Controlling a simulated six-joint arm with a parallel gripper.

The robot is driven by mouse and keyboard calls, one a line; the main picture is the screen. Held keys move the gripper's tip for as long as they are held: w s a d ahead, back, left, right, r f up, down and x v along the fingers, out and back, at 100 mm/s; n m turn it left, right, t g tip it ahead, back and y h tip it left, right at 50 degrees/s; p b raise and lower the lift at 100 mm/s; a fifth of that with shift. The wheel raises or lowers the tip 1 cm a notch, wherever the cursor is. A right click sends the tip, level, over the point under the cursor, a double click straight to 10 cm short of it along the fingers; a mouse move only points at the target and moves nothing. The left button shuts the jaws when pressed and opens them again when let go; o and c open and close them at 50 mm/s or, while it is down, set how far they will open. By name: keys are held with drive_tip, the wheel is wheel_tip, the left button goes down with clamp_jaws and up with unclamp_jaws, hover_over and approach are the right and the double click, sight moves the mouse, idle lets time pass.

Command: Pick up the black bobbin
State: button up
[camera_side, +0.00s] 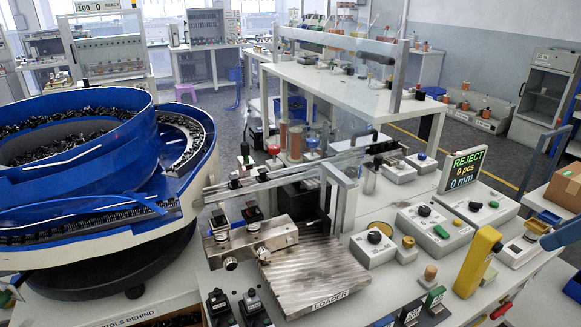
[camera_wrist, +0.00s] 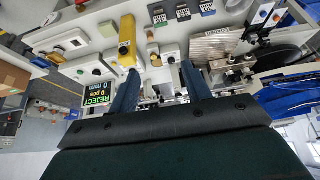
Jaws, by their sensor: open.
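I cannot pick out the black bobbin with certainty in either view. Two small black parts (camera_side: 236,303) stand at the front edge of the bench in the side view, but their kind is unclear. My gripper (camera_wrist: 160,70) shows in the wrist view with its two blue fingers wide apart and nothing held between them. Its fingers overlap the bench fittings in that picture, and the distance to them is unclear. A blue piece at the right edge of the side view may be a finger, but I cannot tell.
A large blue bowl feeder (camera_side: 70,215) with black parts fills the left. A ribbed loader plate (camera_side: 315,275) lies at front centre. A yellow post (camera_side: 477,262), control boxes (camera_side: 433,228) and a REJECT display (camera_side: 465,170) stand to the right. The bench is crowded.

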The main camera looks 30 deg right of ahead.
drive_tip(key=shift+r, duration=0.15)
drive_tip(key=w+a+r, duration=0.4)
drive_tip(key=w+r, duration=0.7)
drive_tip(key=w+a+r+n+y, duration=0.1)
drive_tip(key=w+a, duration=0.6)
drive_tip(key=w, duration=0.3)
drive_tip(key=w+a+n+y, duration=0.1)
drive_tip(key=w+a, duration=0.6)
drive_tip(key=w, duration=0.3)
drive_tip(key=w+a+f+y, duration=0.1)
drive_tip(key=w+a+f, duration=0.3)
drive_tip(key=a, duration=0.4)
drive_tip(key=w+a+f, duration=0.4)
drive_tip(key=w+a, duration=0.1)
drive_tip(key=a, duration=0.3)
wheel_tip(320, 180, down, 8)
drive_tip(key=shift+s+r+n, duration=0.15)
drive_tip(key=shift+s+n, duration=0.1)
drive_tip(key=shift+n, duration=0.05)
drive_tip(key=shift+d, duration=0.1)
hover_over(219, 218)
drive_tip(key=s+d, duration=0.2)
wheel_tip(219, 218, down, 7)
